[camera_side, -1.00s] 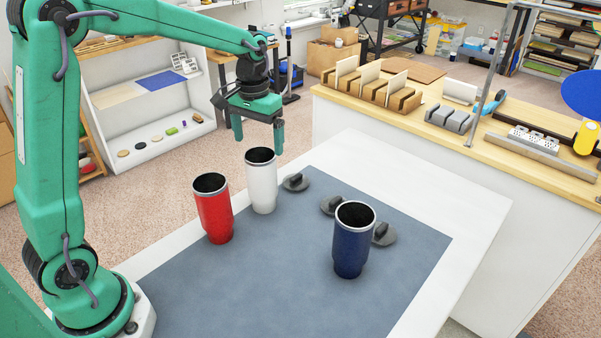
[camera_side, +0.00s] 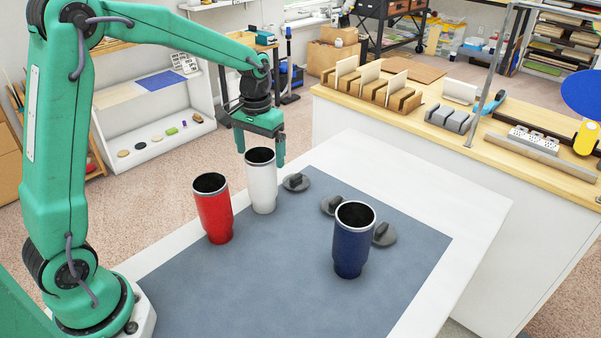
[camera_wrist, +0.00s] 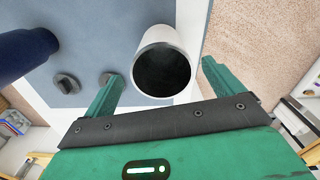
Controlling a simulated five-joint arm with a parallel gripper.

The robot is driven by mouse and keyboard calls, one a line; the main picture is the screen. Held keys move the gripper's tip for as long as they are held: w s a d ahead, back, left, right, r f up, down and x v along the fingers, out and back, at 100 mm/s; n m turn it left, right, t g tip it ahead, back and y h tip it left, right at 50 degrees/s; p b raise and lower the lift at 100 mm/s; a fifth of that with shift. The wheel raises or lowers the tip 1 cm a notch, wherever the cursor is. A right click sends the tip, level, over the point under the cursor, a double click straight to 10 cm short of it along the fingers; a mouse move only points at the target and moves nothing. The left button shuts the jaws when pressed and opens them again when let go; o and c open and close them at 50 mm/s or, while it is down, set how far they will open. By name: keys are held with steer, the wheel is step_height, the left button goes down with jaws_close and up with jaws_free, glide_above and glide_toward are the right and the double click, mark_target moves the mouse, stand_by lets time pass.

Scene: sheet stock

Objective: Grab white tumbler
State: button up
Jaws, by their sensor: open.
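The white tumbler (camera_side: 261,185) stands upright and without a lid on the blue-grey mat, at its far left part. Its dark open mouth shows in the wrist view (camera_wrist: 163,70), lying between and slightly beyond the two fingertips. My gripper (camera_side: 260,150) is open and points down, right above and behind the tumbler's rim. One finger is at the left of the rim and the other behind its right side in the side view. In the wrist view my gripper (camera_wrist: 160,82) has a finger on each side of the tumbler, apart from it.
A red tumbler (camera_side: 214,210) stands left of the white one, and a blue tumbler (camera_side: 352,240) stands to the right. Several dark lids (camera_side: 296,182) lie on the mat (camera_side: 270,290). The mat's front area is clear.

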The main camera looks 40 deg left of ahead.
steer(key=shift+a+f, duration=0.15)
steer(key=shift+f, duration=2.15)
steer(key=c, duration=1.6)
steer(key=shift+r, duration=0.15)
steer(key=shift+r, duration=0.85)
step_height(320, 180, up, 2)
steer(key=shift+r, duration=0.25)
steer(key=s+d+r, duration=0.4)
steer(key=d+r, duration=0.2)
steer(key=d, duration=0.4)
steer(key=shift+s+d+r, duration=0.35)
steer(key=shift+s, duration=0.05)
